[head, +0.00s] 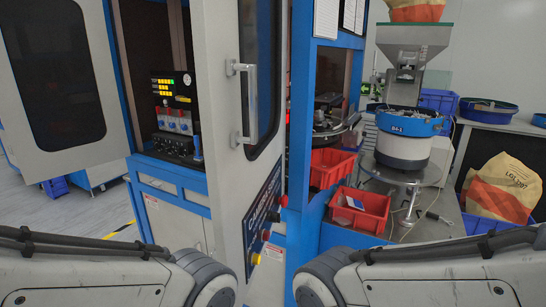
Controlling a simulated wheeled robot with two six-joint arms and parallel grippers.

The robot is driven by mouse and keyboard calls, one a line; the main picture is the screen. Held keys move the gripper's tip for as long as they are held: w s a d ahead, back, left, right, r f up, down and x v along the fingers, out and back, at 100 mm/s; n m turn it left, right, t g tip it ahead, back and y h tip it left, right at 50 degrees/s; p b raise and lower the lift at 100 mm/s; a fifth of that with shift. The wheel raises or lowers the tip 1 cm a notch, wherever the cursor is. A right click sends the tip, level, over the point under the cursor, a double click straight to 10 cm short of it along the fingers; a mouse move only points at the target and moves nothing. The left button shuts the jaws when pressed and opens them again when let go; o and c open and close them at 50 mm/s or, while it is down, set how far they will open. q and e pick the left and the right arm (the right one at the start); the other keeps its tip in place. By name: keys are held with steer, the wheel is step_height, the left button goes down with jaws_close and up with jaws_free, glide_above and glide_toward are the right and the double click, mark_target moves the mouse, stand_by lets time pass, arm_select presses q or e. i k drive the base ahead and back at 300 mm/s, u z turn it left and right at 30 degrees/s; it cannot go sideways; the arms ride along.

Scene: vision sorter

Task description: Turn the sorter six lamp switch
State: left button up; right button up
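The sorter is a white and blue machine cabinet. Its white door (229,110) with a vertical handle (238,103) stands in the middle of the head view. To the left of the door, a black control panel (172,100) with lit yellow and green displays sits in an opening. Below the displays are several blue-and-white units with red parts (173,121) and a row of dark knobs (172,145). I cannot tell which control is the lamp switch. Only links of both my arms show along the bottom edge; neither gripper is in view.
Red and yellow buttons (265,236) sit on the machine's lower front corner. Red bins (359,210) and a blue bowl feeder (408,124) stand to the right. Another grey door (60,85) with a dark window stands at the left. Grey floor shows at lower left.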

mark_target(275, 217)
steer(key=k, duration=0.5)
steer(key=u, duration=0.8)
steer(key=i, duration=0.65)
steer(key=z, duration=0.65)
steer(key=i, duration=0.5)
